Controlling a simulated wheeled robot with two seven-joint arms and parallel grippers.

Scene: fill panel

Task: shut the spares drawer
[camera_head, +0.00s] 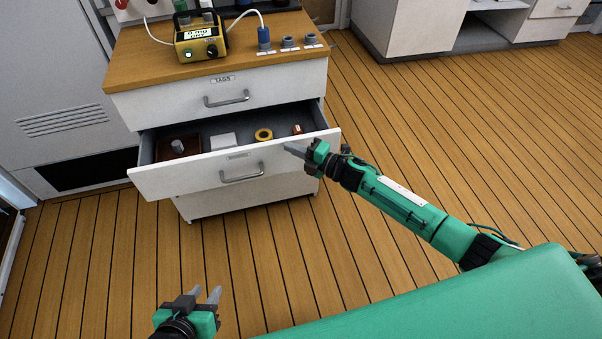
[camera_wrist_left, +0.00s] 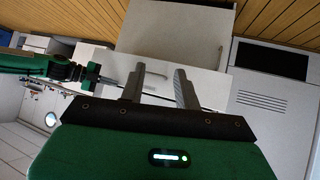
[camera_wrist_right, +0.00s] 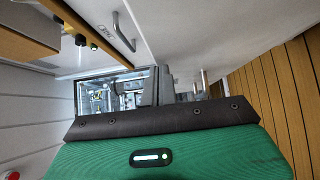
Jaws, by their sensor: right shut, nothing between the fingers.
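The spares drawer (camera_head: 205,178) is pulled out of the white cabinet, below the shut drawer labelled TAGS (camera_head: 226,92); its own label is too small to read. Its front has a grey bar handle (camera_head: 242,173). Inside lie a brown tray with a grey piece (camera_head: 178,147), a pale block (camera_head: 223,141), a yellow ring (camera_head: 264,134) and a small copper-coloured piece (camera_head: 297,129). My right gripper (camera_head: 288,147) is shut and empty at the right end of the drawer front; I cannot tell whether it touches. My left gripper (camera_head: 205,293) is open and empty, low in front of the cabinet.
On the wooden cabinet top (camera_head: 140,66) stand a yellow meter (camera_head: 200,42) and a blue plug (camera_head: 263,37) on a cable, beside grey sockets. A grey vented panel (camera_head: 62,120) is to the left. The wooden floor (camera_head: 120,250) in front is clear.

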